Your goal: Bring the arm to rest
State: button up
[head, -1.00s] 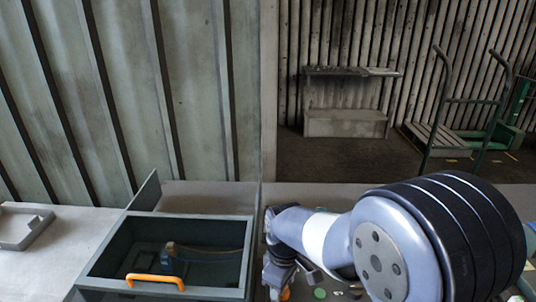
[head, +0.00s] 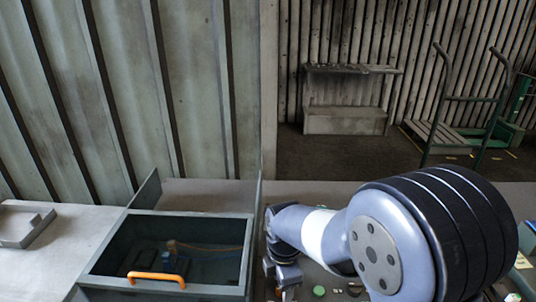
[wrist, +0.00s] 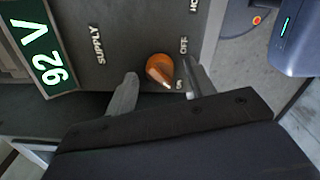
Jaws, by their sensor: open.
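My gripper (wrist: 160,88) is open in the wrist view, with one finger on each side of an orange knob (wrist: 158,68). The knob is on a dark panel (wrist: 125,25) marked SUPPLY, OFF and ON, and its pale pointer tip is by the ON mark. A gap shows between the knob and each finger; I cannot tell how far in front of the panel the fingertips are.
A red button (wrist: 257,19) sits at the upper right of the wrist view. An open grey box (head: 248,225) with an orange handle (head: 155,278) stands left of my arm. A grey tray (head: 25,222) lies far left.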

jog(key=n, duration=0.5)
jog(key=shift+p, duration=0.3)
jog(key=shift+r, duration=0.95)
